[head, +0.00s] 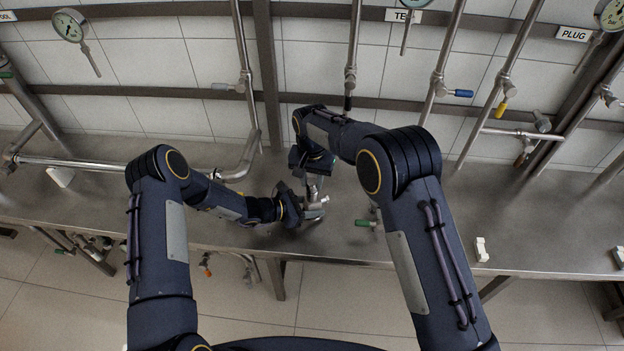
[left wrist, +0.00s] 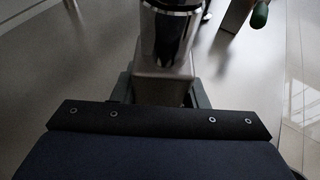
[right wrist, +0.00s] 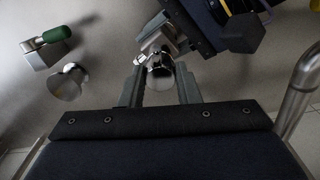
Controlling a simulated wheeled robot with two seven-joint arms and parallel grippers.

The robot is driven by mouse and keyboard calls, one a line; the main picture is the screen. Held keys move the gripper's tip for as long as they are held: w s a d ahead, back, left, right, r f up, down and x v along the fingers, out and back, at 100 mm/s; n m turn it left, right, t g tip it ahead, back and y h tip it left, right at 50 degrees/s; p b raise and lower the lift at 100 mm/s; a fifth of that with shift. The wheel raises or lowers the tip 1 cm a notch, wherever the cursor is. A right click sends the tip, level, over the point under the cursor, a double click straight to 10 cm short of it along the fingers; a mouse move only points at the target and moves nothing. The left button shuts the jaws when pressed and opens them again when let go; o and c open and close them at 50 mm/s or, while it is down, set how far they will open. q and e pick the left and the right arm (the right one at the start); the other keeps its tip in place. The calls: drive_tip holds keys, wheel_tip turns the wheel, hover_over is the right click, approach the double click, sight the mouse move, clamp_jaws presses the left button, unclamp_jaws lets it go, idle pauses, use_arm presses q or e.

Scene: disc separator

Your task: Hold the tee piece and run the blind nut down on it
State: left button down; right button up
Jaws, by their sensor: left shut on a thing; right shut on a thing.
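The grey metal tee piece (left wrist: 162,84) is between the fingers of my left gripper (head: 302,208), which is shut on it low over the bench; this gripper also shows in the left wrist view (left wrist: 163,95). The shiny round blind nut (right wrist: 160,78) is between the fingers of my right gripper (head: 317,180), seen also in the right wrist view (right wrist: 158,92). My right gripper is shut on the nut from above. The nut lines up with the tee piece's top end; whether the threads are engaged is hidden. In the left wrist view, shiny metal (left wrist: 170,32) rises above the tee body.
A green-handled valve (head: 364,223) stands on the bench just right of the grippers. A round metal fitting (right wrist: 68,82) is near it. White blocks (head: 482,249) lie on the steel bench (head: 420,235). Vertical pipes (head: 440,75) and gauges line the tiled wall behind.

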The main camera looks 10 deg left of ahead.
use_arm(q)
drive_tip(key=shift+s+a+f, duration=0.1)
drive_tip(key=shift+s+f, duration=0.05)
drive_tip(key=shift+f, duration=0.15)
use_arm(e)
drive_tip(key=shift+w+a+r, duration=0.1)
drive_tip(key=shift+w+r, duration=0.05)
drive_tip(key=shift+r, duration=0.1)
drive_tip(key=m, duration=0.3)
drive_tip(key=shift+m, duration=0.3)
drive_tip(key=m, duration=0.3)
drive_tip(key=shift+a, duration=0.1)
clamp_jaws()
drive_tip(key=o, duration=0.8)
unclamp_jaws()
drive_tip(key=o, duration=0.4)
drive_tip(key=shift+f, duration=0.2)
drive_tip(key=shift+c, duration=0.2)
wheel_tip(320, 180, up, 16)
